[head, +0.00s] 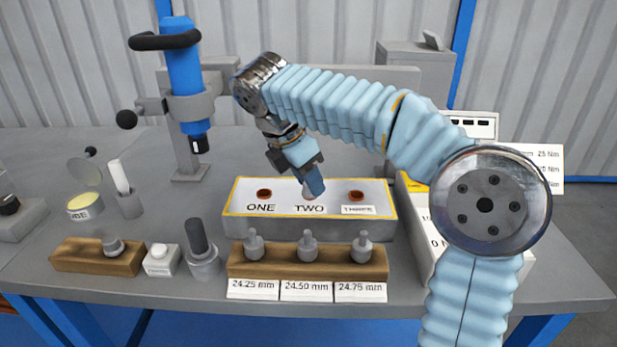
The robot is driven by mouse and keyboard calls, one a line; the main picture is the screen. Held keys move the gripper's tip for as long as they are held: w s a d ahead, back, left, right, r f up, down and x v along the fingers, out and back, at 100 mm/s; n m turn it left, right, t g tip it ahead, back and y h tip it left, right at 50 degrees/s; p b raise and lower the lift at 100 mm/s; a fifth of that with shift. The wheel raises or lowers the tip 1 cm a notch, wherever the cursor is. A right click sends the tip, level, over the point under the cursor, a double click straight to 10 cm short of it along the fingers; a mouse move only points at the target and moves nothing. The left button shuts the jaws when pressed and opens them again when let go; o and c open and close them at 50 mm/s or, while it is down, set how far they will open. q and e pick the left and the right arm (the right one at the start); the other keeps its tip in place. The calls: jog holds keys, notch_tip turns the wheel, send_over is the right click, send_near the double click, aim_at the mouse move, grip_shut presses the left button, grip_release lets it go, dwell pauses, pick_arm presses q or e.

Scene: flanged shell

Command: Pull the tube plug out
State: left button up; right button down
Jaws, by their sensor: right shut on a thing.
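A grey block with a white top (334,190) stands mid-bench, marked ONE, TWO and THREE. A reddish-brown ringed hole shows above ONE (264,194) and another above THREE (356,196). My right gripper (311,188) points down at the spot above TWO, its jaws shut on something. Only a small pale bit of the held thing (307,194) shows at the fingertips, so I cannot tell how far it sits in the block. The jaws hide the hole at TWO. My left gripper is not in view.
In front of the block, a wooden rack (280,264) holds three metal plugs labelled 24.25, 24.50 and 24.75 mm. A blue tool on a stand (186,85) rises at the back left. Small pots and a second wooden block (85,257) lie left.

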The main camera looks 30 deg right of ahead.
jog(key=shift+r, duration=3.05)
